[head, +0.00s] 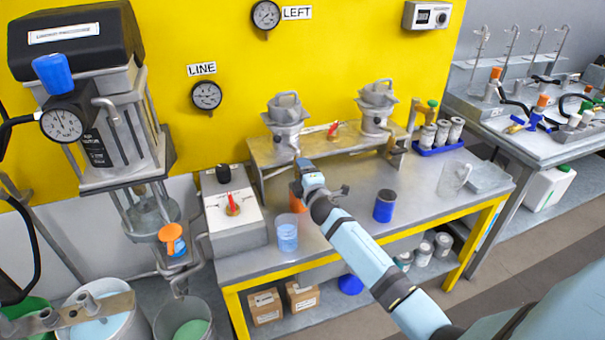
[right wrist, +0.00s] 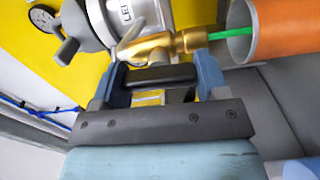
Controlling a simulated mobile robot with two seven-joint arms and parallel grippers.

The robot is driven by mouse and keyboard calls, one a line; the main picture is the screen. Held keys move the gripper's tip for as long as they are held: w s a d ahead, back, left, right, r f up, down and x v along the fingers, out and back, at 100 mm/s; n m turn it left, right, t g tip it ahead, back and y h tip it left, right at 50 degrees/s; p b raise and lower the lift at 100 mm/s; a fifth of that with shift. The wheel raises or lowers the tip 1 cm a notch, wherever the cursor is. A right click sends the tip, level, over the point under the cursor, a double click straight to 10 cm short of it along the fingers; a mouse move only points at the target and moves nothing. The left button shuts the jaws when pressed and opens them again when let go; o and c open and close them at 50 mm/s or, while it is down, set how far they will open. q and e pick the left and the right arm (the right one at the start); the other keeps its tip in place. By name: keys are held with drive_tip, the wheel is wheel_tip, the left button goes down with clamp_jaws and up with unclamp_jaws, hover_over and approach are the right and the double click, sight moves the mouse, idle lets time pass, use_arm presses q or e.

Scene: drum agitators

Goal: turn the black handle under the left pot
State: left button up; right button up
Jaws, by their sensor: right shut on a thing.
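The left pot (head: 286,120) is a grey metal vessel on a raised tan shelf. In the right wrist view its label band (right wrist: 132,14) shows the letters "LE". A brass valve (right wrist: 158,47) sits under the pot. The black handle (right wrist: 160,77) is a short bar in front of the valve. My right gripper (right wrist: 160,82) has its two blue fingers at either end of the bar and is shut on it. In the head view my right gripper (head: 307,175) is below the left pot and hides the handle. My left gripper is not in view.
An orange cup (head: 298,202) stands close by the gripper; in the wrist view a green stream or rod runs between the valve and this cup (right wrist: 283,28). A clear blue beaker (head: 287,234) and a dark blue can (head: 384,206) stand on the bench.

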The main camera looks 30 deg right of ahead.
drive_tip(key=shift+n, duration=0.3)
idle(0.4)
drive_tip(key=o, duration=0.9)
drive_tip(key=shift+o, duration=0.2)
drive_tip(key=v, duration=1.3)
drive_tip(key=shift+s+a, duration=0.15)
drive_tip(key=shift+s, duration=0.2)
